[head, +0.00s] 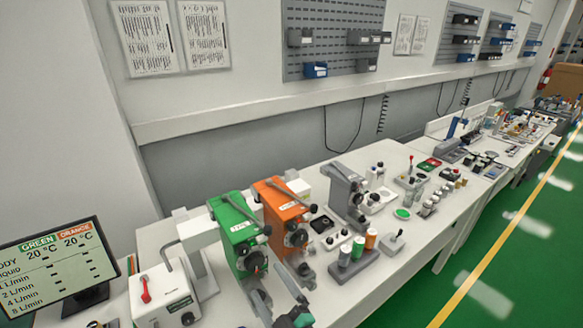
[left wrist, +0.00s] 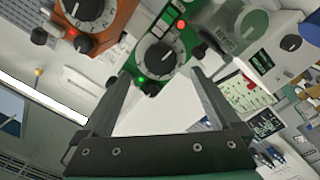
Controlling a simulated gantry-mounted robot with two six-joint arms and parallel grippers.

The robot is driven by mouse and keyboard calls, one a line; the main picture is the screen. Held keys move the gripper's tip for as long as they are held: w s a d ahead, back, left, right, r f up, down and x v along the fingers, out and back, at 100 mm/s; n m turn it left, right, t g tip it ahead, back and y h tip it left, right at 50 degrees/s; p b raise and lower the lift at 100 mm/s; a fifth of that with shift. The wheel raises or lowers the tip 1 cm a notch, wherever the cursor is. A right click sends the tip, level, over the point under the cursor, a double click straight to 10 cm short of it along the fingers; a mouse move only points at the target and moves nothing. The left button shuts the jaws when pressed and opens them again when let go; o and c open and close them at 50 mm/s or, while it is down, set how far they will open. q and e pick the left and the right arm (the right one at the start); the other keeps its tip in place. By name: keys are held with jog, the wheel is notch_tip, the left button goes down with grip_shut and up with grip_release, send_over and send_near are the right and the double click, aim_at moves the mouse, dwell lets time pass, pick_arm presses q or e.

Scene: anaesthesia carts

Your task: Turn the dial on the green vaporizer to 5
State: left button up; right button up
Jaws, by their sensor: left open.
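The green vaporizer (head: 236,228) stands upright on the bench, left of the orange vaporizer (head: 284,206). Its black round dial (head: 255,262) is low on its front. In the left wrist view the dial (left wrist: 157,57) has a white scale around it, too small to read. A red light and a green light glow near it. My left gripper (head: 268,284) is open in front of the green vaporizer. In the left wrist view its two fingers (left wrist: 161,72) point toward the dial, one to each side in the picture, with nothing held. Contact cannot be told. My right gripper is not in view.
A monitor (head: 55,262) at the left shows a green and orange table, both at 20 °C. A white box with a red lever (head: 163,294) stands left of the green vaporizer. Bottles in a grey holder (head: 354,262) stand to the right. The bench is crowded farther right.

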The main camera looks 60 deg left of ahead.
aim_at(256, 265)
pick_arm(q)
jog(key=a, duration=0.6)
jog(key=shift+s+a, duration=0.15)
jog(key=shift+s, duration=0.15)
jog(key=m, duration=0.3)
jog(key=shift+w+d+f+b, duration=0.1)
jog(key=shift+d+b, duration=0.1)
jog(key=shift+b, duration=0.15)
jog(key=m+b, duration=0.1)
jog(key=m, duration=0.2)
jog(key=shift+f, duration=0.1)
jog(key=w+d+r, duration=0.1)
jog(key=d+r, duration=0.1)
jog(key=d, duration=1)
notch_tip(256, 265, up, 33)
jog(key=w+n+y+p, duration=0.2)
jog(key=n+y+p, duration=0.2)
jog(key=n+y, duration=0.3)
jog(key=shift+a+n+p, duration=0.4)
jog(key=shift+a+n, duration=0.05)
jog(key=shift+n, duration=0.45)
jog(key=shift+w+r, duration=0.1)
